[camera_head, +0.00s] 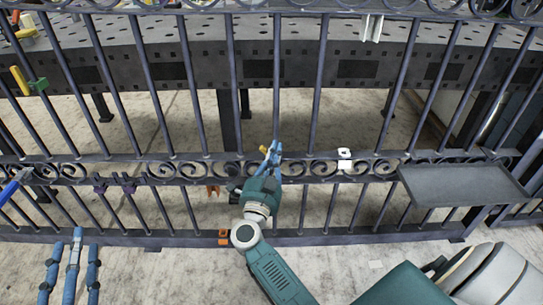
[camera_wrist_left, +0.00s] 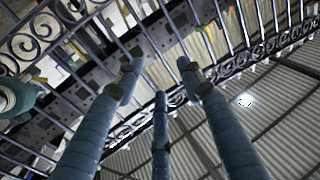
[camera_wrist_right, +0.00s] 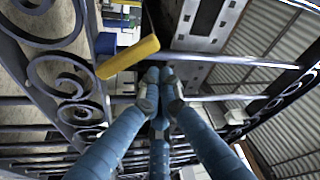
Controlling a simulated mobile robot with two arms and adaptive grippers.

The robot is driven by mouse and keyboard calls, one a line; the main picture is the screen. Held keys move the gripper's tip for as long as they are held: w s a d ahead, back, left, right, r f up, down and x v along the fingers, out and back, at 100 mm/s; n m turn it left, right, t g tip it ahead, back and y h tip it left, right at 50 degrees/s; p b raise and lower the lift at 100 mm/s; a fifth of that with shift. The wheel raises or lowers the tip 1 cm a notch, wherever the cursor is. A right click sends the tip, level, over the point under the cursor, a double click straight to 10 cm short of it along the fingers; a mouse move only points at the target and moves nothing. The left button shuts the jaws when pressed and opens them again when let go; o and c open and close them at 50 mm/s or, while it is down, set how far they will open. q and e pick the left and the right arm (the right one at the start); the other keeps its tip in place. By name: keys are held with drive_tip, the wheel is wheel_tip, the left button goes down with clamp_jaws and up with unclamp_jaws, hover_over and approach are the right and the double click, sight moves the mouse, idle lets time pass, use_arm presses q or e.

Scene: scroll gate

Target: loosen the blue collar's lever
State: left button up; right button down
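My right gripper (camera_head: 271,154) is at the gate's scroll band in the head view, its blue fingers upright. In the right wrist view its fingertips (camera_wrist_right: 160,82) are drawn together, with nothing visible between them. A yellow lever-like bar (camera_wrist_right: 128,57) lies just beyond and left of the fingertips, apart from them in the picture. A blue block (camera_wrist_right: 105,43) shows behind it; I cannot tell whether it is the collar. My left gripper (camera_head: 72,245) is at the lower left of the head view, its fingers spread and empty, also in the left wrist view (camera_wrist_left: 160,80).
The gate (camera_head: 330,168) has upright bars and scrolls across the view. Purple clips (camera_head: 115,186), an orange clip (camera_head: 213,190) and a white piece (camera_head: 344,158) are on the scroll band. A grey tray (camera_head: 465,188) is at the right. A perforated table (camera_head: 350,65) stands behind.

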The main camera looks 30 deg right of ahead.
use_arm(q)
wheel_tip(320, 180, up, 8)
drive_tip(key=s+t+h+b, duration=0.1)
drive_tip(key=t, duration=0.2)
drive_tip(key=shift+s+d+t, duration=0.25)
drive_tip(key=shift+d+t, duration=0.05)
drive_tip(key=shift+t, duration=0.1)
use_arm(e)
drive_tip(key=shift+w+a+f, duration=0.25)
drive_tip(key=shift+a+f, duration=0.1)
drive_tip(key=shift+a, duration=0.1)
use_arm(q)
drive_tip(key=shift+w+f, duration=0.1)
drive_tip(key=shift+f, duration=0.1)
